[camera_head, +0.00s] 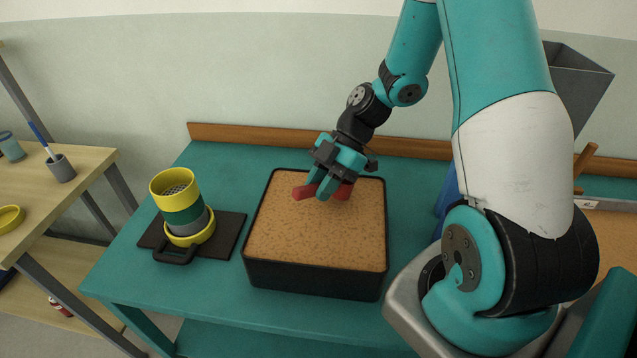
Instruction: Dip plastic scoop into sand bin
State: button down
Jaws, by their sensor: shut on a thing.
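The sand bin is a black square-rimmed tub (315,281) full of tan sand (310,235), standing on the teal bench. My gripper (324,188) is over the far part of the bin, pointing down. Its fingers are shut on a red piece, which I take to be the handle of the plastic scoop (303,192). Red shows on both sides of the fingers. The rest of the scoop is hidden behind the fingers or in the sand; I cannot tell which, nor how deep it sits.
A stack of yellow, green and grey sieves (181,205) stands on a dark board (228,232) left of the bin. A grey hopper (575,85) is behind my arm at right. A wooden shelf (85,170) with a grey cup (60,168) is at far left. Bare teal bench lies before the bin.

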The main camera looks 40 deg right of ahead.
notch_tip(320, 180, down, 7)
jog(key=b, duration=0.5)
jog(key=shift+r, duration=0.15)
dwell(1.2)
jog(key=w+a+r+m+t+h+p, duration=0.1)
jog(key=w+r+m+t+h+p, duration=0.3)
jog(key=w+r+m+t+p, duration=0.3)
jog(key=m+t+p, duration=0.1)
jog(key=m+p, duration=0.4)
jog(key=p, duration=0.4)
jog(key=shift+r+m, duration=0.4)
